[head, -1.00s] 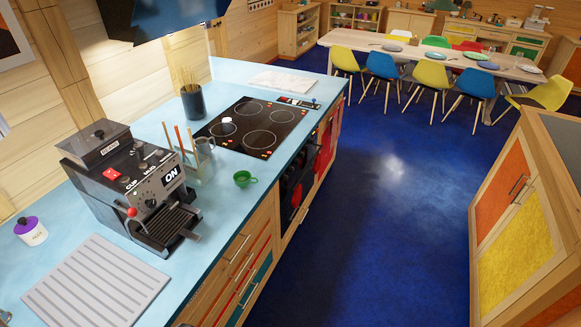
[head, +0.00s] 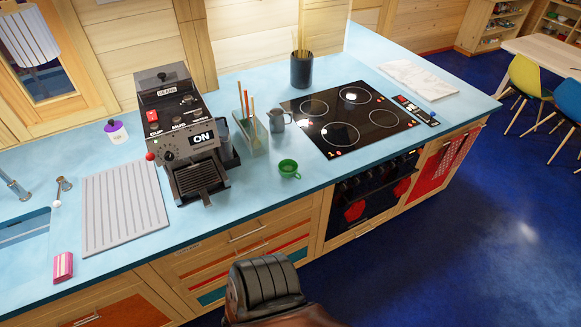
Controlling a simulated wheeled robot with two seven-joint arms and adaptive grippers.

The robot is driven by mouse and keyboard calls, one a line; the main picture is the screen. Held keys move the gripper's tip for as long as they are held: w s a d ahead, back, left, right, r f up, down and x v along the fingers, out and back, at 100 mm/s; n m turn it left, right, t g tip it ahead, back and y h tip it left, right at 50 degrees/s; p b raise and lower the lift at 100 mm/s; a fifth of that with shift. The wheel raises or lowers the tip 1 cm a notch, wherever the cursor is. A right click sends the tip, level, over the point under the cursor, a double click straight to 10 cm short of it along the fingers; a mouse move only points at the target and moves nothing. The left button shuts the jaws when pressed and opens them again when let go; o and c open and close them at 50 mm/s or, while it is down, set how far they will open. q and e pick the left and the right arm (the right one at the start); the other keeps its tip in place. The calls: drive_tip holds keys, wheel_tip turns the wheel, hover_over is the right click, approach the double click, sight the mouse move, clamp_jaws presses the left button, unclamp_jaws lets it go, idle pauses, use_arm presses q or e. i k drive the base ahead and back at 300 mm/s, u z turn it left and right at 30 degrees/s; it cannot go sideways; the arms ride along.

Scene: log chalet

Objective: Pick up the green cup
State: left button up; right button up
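The green cup (head: 289,168) stands upright on the light blue counter (head: 318,160), close to its front edge. Its handle points toward the front right. It is between the coffee machine and the black cooktop, in front of a grey pitcher. Nothing holds it. A black padded part with a brown section shows at the bottom centre, below the counter front; I cannot tell what it is. Neither of my grippers shows clearly in the head view.
The coffee machine (head: 183,130) stands left of the cup. The grey pitcher (head: 279,119) and a holder with sticks (head: 249,136) are behind it. The cooktop (head: 350,118) is to the right. A ribbed drying mat (head: 124,205) lies at left. Blue floor is open at right.

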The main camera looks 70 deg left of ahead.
sight(288, 168)
drive_tip(key=u, duration=0.7)
drive_tip(key=i, duration=0.85)
drive_tip(key=u, duration=1)
